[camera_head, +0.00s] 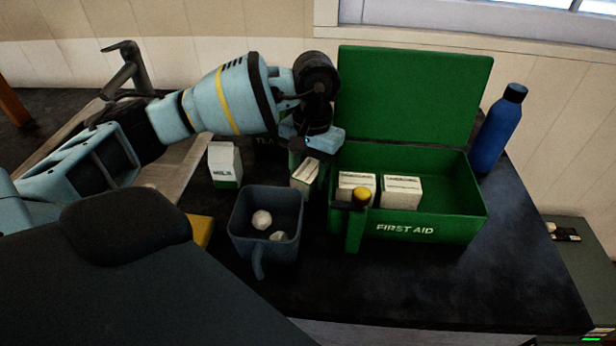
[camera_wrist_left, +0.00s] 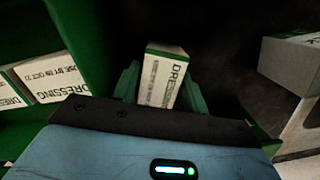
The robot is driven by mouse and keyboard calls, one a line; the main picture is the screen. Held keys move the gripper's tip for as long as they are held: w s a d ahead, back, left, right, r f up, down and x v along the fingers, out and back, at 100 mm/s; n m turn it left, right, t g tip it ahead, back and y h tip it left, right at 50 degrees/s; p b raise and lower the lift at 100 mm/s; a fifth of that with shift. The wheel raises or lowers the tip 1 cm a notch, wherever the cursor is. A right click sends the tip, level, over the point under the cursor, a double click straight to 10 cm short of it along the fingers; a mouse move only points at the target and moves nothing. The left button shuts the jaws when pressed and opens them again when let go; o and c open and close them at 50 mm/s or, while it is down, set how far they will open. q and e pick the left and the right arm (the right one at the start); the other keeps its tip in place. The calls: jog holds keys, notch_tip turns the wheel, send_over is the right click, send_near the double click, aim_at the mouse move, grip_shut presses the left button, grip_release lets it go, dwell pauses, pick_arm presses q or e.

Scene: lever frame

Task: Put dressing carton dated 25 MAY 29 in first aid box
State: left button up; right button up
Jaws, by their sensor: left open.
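A white dressing carton (camera_head: 306,172) stands on the dark worktop left of the green first aid box (camera_head: 465,222). In the left wrist view the dressing carton (camera_wrist_left: 166,62) is between the two green fingers of my left gripper (camera_wrist_left: 160,88), which are apart. I cannot read its date. In the head view my left gripper (camera_head: 307,160) comes down over this carton, partly hiding it. The box lid is raised. Two white cartons, one left (camera_head: 356,182) and one right (camera_head: 401,187), are inside the box. One shows a date ending OCT 27 in the wrist view (camera_wrist_left: 52,76). My right gripper is not seen.
A grey mug (camera_head: 265,235) holding white lumps stands in front of the carton. A milk carton (camera_head: 225,162) is to its left. A blue bottle (camera_head: 498,130) is at right. The front right worktop is clear.

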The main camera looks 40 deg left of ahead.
aim_at(308, 170)
pick_arm(q)
jog(key=c, duration=0.7)
jog(key=shift+r, duration=0.1)
notch_tip(308, 170, up, 10)
jog(key=shift+f, duration=0.1)
